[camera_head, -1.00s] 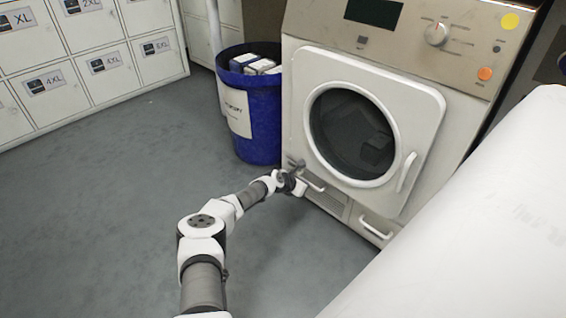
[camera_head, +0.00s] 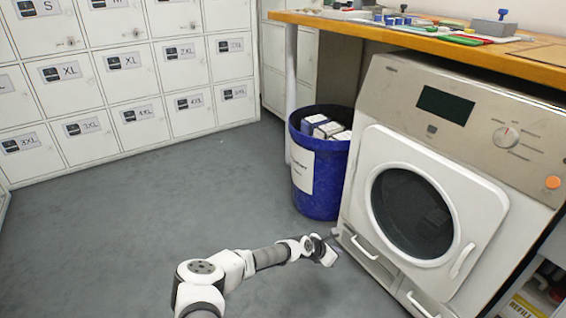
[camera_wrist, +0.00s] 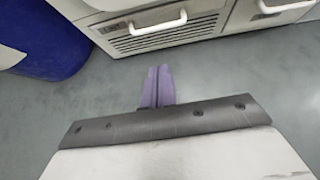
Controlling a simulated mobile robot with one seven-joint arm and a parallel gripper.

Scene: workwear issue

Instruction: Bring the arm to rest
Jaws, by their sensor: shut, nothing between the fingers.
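My arm (camera_head: 252,262) stretches from the bottom of the head view toward the lower left front of the washing machine. My gripper (camera_head: 333,245) is at its end, low down in front of the machine's base panel. In the wrist view my gripper (camera_wrist: 157,72) shows as two purple-grey fingers side by side. They are shut with nothing between them. The fingertips point toward the vented panel (camera_wrist: 165,38) and appear short of it over the grey floor. Whether they touch anything cannot be seen.
The white washing machine (camera_head: 367,152) has a shut round door and low handles. A blue bin (camera_head: 322,190) holding boxes stands left of it. White lockers (camera_head: 103,85) line the back left. A wooden worktop (camera_head: 420,38) with small items runs above. The floor (camera_head: 130,220) at left is clear.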

